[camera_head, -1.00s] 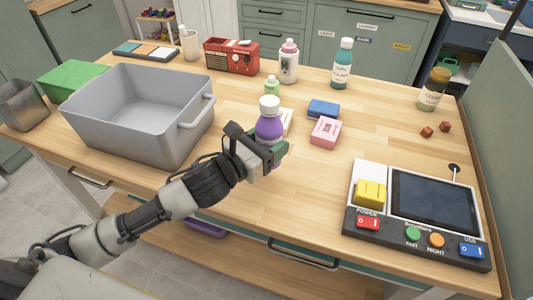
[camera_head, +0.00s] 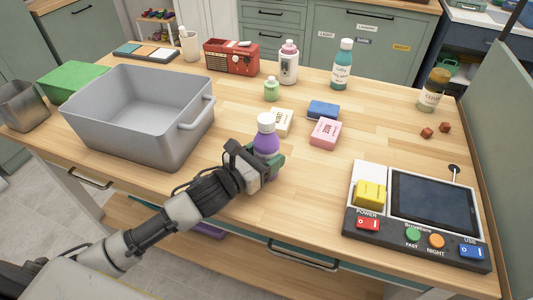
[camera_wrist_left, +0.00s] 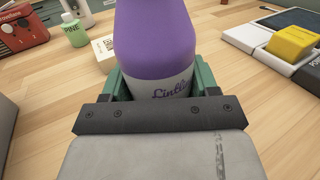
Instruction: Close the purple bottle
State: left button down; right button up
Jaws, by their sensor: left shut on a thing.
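The purple bottle (camera_head: 266,143) has a white cap (camera_head: 266,122) on its top and stands upright near the table's front middle. Whether the cap is fully tight I cannot tell. My left gripper (camera_head: 268,160) is shut on the bottle's lower body. In the left wrist view the bottle (camera_wrist_left: 155,45) fills the top middle between the green fingers, with its white label (camera_wrist_left: 160,85) just above the gripper; its cap is out of that view. My right gripper is not in view.
A grey bin (camera_head: 130,135) stands to the left. Pink (camera_head: 326,133), cream (camera_head: 281,122) and blue (camera_head: 323,110) boxes lie behind and right of the bottle. A control panel (camera_head: 365,238) sits at the right. The wood between bottle and panel is clear.

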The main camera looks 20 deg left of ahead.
pick_arm(q)
jog(key=shift+f, duration=0.15)
jog(key=shift+c, duration=1.4)
grip_release()
jog(key=shift+r, duration=0.25)
jog(key=b+v, duration=0.2)
jog(key=v, duration=0.8)
jog(key=shift+s+a+f, duration=0.1)
jog(key=shift+s, duration=0.15)
jog(key=shift+s+a, duration=0.35)
jog(key=shift+s, duration=0.3)
